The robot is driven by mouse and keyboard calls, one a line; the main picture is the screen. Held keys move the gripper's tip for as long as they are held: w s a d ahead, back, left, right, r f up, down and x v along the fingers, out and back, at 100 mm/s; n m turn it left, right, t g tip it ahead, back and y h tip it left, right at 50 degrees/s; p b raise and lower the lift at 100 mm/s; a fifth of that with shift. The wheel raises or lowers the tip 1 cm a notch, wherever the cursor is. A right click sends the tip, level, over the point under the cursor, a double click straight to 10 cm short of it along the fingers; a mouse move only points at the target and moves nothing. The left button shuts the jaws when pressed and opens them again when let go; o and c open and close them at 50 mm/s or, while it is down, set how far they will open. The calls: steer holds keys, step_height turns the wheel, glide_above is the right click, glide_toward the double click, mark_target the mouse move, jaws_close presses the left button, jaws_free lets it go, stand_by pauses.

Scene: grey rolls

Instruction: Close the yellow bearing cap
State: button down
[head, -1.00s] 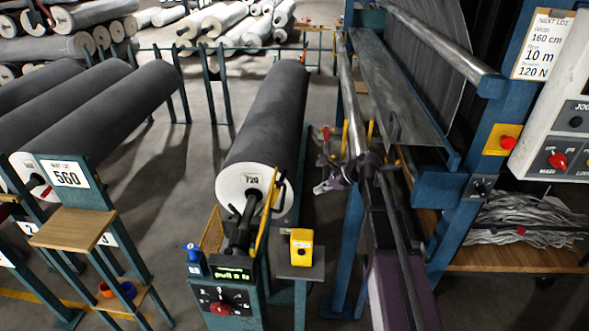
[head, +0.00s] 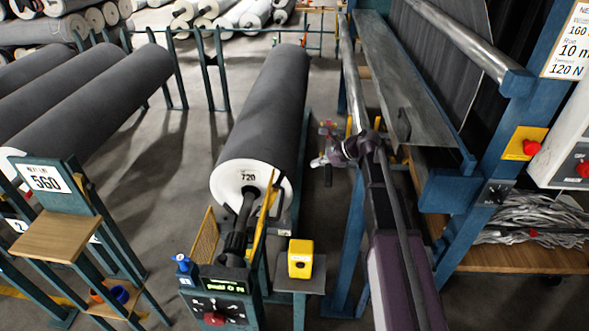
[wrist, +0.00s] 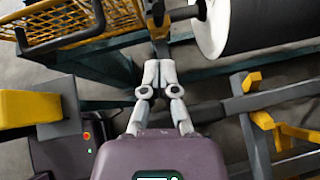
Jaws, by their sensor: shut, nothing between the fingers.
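The roll marked 720 (head: 265,120) lies with its white end toward me and a dark shaft (head: 243,215) sticking out. Yellow parts (head: 266,205) stand beside the shaft at its right; I take the bearing cap to be among them, but cannot tell its exact outline or angle. In the wrist view a small yellow and dark piece (wrist: 157,22) sits at the shaft, just beyond my fingertips. My gripper (wrist: 158,72) is shut and empty, apart from that piece. In the head view my gripper (head: 318,162) is right of the roll's end.
A yellow mesh guard (head: 205,235) is left of the shaft. Yellow brackets on a frame (wrist: 265,122) lie at lower right. A blue machine frame (head: 350,240) stands at right.

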stand_by(0.4)
steer(key=b+x, duration=0.6)
steer(key=x, duration=0.4)
steer(key=shift+w+r, duration=0.1)
steer(key=shift+r, duration=0.1)
stand_by(0.6)
